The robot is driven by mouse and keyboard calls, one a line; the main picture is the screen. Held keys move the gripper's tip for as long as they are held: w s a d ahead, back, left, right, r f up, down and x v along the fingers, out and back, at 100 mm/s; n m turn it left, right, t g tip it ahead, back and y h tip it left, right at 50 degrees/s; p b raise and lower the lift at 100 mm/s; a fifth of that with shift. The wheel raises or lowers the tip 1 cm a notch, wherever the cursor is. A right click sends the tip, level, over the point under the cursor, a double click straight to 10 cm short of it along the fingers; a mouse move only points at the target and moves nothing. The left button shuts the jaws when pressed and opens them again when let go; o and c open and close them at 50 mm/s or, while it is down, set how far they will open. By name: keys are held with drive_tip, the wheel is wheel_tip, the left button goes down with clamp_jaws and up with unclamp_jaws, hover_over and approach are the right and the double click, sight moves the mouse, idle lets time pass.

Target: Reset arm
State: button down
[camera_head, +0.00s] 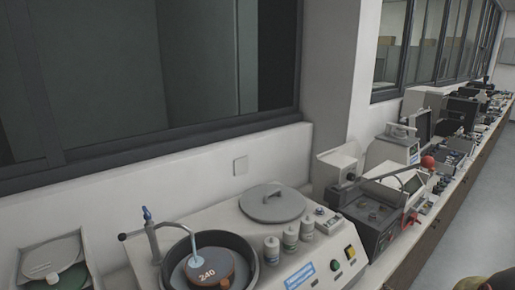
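My gripper is not in view, so its state and pose cannot be seen. A dark grey machine with a raised handle (372,217), which may be the mounting press, stands on the bench right of the polishing machine (322,252). The polishing machine is pale, with a round bowl holding a disc marked 240 (207,272). A curved water tap (153,235) reaches over the bowl.
A round grey lid (272,204) and several small bottles (290,238) sit on the polisher. A tray (52,262) is at the lower left. More instruments crowd the bench to the far right. The floor (482,215) right of the bench looks clear; an unclear rounded object (490,283) shows at the bottom right.

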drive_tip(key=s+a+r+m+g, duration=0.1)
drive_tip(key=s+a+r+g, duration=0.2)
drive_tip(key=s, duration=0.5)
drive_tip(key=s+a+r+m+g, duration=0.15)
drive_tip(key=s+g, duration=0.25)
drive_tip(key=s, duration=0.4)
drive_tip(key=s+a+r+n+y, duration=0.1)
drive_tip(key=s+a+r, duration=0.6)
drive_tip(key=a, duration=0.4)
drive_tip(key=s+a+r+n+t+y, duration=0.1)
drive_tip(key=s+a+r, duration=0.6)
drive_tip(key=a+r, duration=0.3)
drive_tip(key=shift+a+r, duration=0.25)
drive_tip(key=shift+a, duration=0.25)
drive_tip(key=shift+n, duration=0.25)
